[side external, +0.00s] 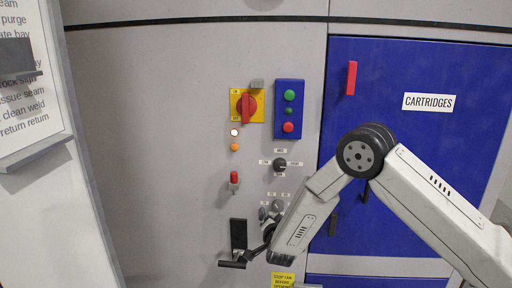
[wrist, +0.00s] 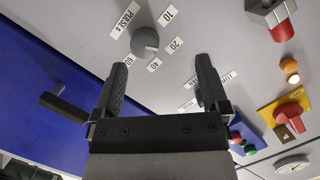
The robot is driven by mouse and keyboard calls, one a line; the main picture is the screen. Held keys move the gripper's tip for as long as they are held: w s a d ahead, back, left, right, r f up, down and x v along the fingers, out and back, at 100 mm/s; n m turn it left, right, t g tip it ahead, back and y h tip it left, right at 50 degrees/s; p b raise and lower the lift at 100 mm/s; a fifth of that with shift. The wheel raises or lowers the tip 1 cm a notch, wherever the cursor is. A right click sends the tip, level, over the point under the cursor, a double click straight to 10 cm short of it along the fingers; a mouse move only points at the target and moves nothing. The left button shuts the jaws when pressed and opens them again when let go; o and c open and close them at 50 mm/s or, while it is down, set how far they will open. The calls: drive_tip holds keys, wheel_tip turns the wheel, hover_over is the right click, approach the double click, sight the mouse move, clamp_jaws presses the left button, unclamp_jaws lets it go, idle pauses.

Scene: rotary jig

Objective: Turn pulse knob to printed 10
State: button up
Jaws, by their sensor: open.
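The pulse knob (wrist: 145,40) is a small grey round knob on the grey panel, seen at the top middle of the wrist view. Around it are the printed labels PULSE s (wrist: 125,20), 10 (wrist: 168,14), 20 (wrist: 176,45), 40 (wrist: 154,65) and 80 (wrist: 128,60). I cannot tell surely which mark its pointer faces. My gripper (wrist: 161,63) is open and empty, and the knob shows beyond the fingertips, slightly left of the middle between them. In the side view the knob (side external: 277,205) is small, close by my wrist; my fingers are hard to make out there.
Another knob (side external: 280,163) sits above. A red-capped switch (side external: 234,178), a yellow plate with a red rotary switch (side external: 245,106) and a blue button box (side external: 289,109) are on the panel. The blue CARTRIDGES door (side external: 400,130) is at the right, with a dark handle (wrist: 65,110) protruding.

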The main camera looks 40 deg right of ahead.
sight(278, 209)
drive_tip(key=shift+s+d+f+m+h, duration=0.3)
drive_tip(key=shift+f+m+h, duration=0.15)
drive_tip(key=shift+m+h, duration=0.35)
drive_tip(key=shift+s+d+f+m+h, duration=0.2)
drive_tip(key=shift+f+m+h, duration=0.35)
drive_tip(key=shift+h, duration=0.45)
drive_tip(key=shift+w+d+r, duration=0.1)
drive_tip(key=shift+w+d, duration=0.05)
drive_tip(key=shift+x, duration=3.75)
drive_tip(key=c, duration=1.3)
